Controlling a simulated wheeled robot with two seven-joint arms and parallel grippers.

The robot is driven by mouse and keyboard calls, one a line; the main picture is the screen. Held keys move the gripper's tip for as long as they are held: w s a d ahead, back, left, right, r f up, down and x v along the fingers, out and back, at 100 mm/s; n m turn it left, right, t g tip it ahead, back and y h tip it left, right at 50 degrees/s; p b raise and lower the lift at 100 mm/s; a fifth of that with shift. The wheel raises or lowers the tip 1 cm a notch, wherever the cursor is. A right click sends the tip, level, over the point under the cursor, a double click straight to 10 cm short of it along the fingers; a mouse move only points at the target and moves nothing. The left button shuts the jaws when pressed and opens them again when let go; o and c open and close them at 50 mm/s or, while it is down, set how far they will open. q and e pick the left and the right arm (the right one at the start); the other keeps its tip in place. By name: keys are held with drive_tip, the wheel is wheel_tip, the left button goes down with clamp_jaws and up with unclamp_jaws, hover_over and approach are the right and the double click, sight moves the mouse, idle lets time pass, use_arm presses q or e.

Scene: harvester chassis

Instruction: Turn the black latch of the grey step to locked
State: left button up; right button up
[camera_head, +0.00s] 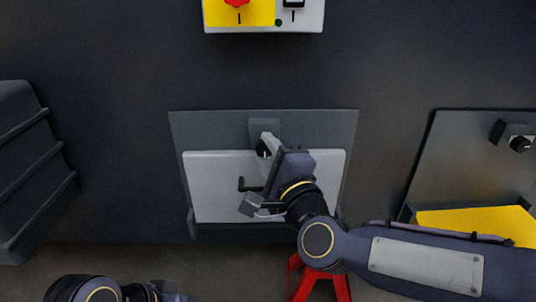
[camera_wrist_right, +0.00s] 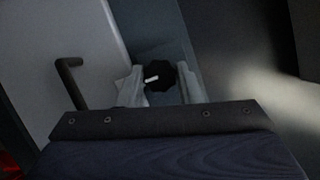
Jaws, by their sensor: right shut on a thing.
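The grey step (camera_head: 215,185) is a light grey panel with a black bar handle (camera_head: 248,185), set in a darker grey surround at the middle of the head view. Its black latch (camera_head: 262,148) sits at the panel's top edge, partly hidden by my gripper. In the right wrist view the latch (camera_wrist_right: 160,72) is a black round knob with a white mark, tilted slightly from the picture's horizontal. My right gripper (camera_head: 268,145) is shut on the latch, one pale finger on each side. Part of my left arm (camera_head: 105,290) shows at the bottom left; its jaws are not clear.
A yellow and white control panel (camera_head: 255,12) with a red knob is at the top. At right, a grey compartment (camera_head: 455,150) has another black knob (camera_head: 520,143) and a yellow surface (camera_head: 480,220). Dark ribbed steps (camera_head: 30,160) stand left. A red stand (camera_head: 320,285) is below.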

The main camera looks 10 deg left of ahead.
drive_tip(key=o, duration=1)
drive_tip(key=shift+c, duration=0.2)
drive_tip(key=p+v, duration=0.1)
drive_tip(key=v, duration=0.6)
drive_tip(key=shift+s+d, duration=0.25)
drive_tip(key=shift+s, duration=0.05)
drive_tip(key=shift+d, duration=0.1)
